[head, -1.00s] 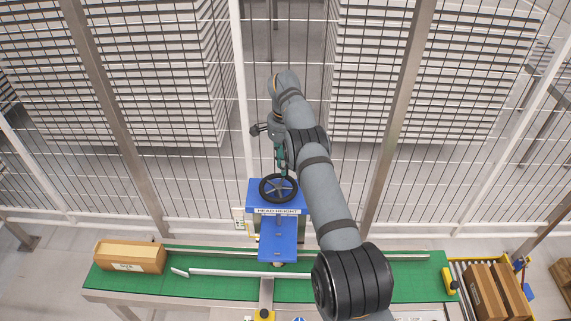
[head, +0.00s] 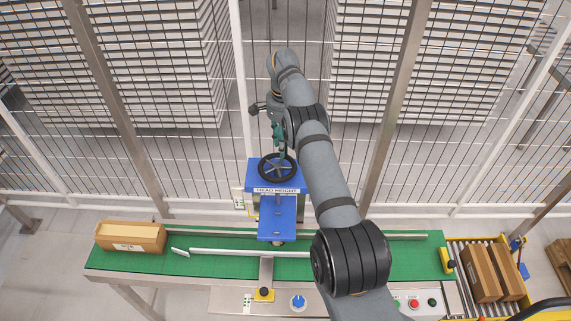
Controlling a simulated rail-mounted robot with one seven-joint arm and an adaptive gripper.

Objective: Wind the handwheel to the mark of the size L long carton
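The black spoked handwheel (head: 278,167) sits on top of the blue machine housing labelled HEAD HEIGHT (head: 277,191). My gripper (head: 279,152) comes down from above to the far side of the wheel, close to its rim. Its fingers are small and dark, so I cannot tell whether they are open, shut or touching the rim. A brown carton (head: 131,237) with a white size label lies at the left end of the green conveyor. The label's letter is not readable. I see no height scale or size mark clearly.
The green conveyor (head: 215,266) runs across the front, with a pale guide rail (head: 245,252) along it. A blue knob (head: 298,302) and red and green buttons are on its near side. Brown boxes (head: 482,273) stand on rollers at right. A mesh fence stands behind.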

